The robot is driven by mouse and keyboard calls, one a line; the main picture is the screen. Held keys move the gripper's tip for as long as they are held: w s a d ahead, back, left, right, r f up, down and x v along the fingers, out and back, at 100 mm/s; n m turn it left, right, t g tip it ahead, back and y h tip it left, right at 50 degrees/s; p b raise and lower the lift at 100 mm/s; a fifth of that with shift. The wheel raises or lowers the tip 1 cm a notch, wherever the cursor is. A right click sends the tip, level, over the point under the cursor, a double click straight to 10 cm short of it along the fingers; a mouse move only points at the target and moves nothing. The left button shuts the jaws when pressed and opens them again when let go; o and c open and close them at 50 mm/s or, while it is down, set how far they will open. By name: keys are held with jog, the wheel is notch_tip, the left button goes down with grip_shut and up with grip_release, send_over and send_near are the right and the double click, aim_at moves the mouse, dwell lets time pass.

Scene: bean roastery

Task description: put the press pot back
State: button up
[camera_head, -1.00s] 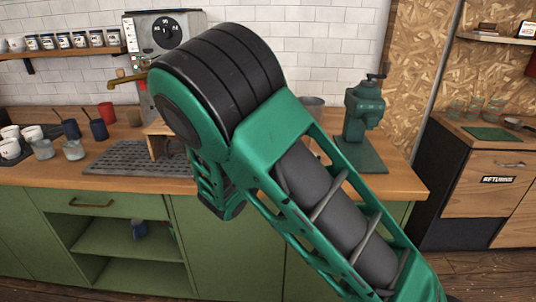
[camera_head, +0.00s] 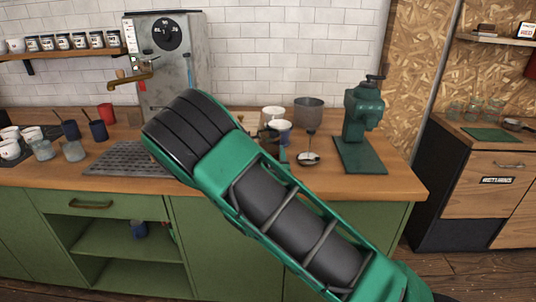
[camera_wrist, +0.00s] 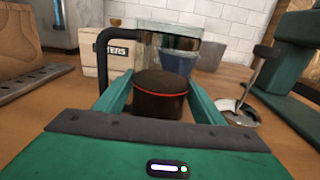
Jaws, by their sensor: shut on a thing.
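The press pot (camera_wrist: 160,94) is a clear glass vessel with dark brown contents, a thin red ring, a metal band at the top and a black handle on the left. In the wrist view it stands upright between the two green fingers of my gripper (camera_wrist: 161,88), which is shut on it. In the head view a brown part of the pot (camera_head: 268,139) shows just beyond my arm, which hides most of my gripper. I cannot tell whether the pot's base touches the wooden counter (camera_head: 330,184).
The espresso machine (camera_head: 168,60) and a drip mat (camera_head: 125,158) are left.

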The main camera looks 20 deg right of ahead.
dwell(0.3)
jog(key=o, duration=1.8)
jog(key=shift+f, duration=0.1)
jog(key=shift+c, duration=0.2)
jog(key=v, duration=1.2)
